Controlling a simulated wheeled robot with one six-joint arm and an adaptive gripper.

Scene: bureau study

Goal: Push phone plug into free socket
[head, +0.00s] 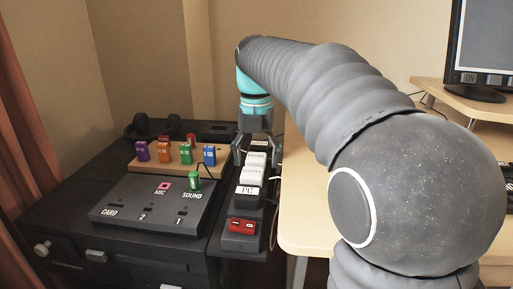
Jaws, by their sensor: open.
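A white plug labelled PHONE (257,156) shows over the far part of a black power strip (230,245). I cannot tell whether it is seated in a socket. My gripper (257,160) points down at it from above with its fingers apart, one on each side of the plug. Whether the fingers touch it is too small to tell. In front of it stand a white plug with a blurred label (252,174) and a white plug labelled PC (247,191). A red rocker switch (242,226) is at the strip's near end. No free socket is clearly visible.
Left of the strip, a dark cabinet (75,240) carries a sound box (140,208) with a green plug and a wooden rack (125,161) of small coloured blocks. On the right are a wooden desk (305,215) and a monitor (485,45). A pale cable runs along the strip's right side.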

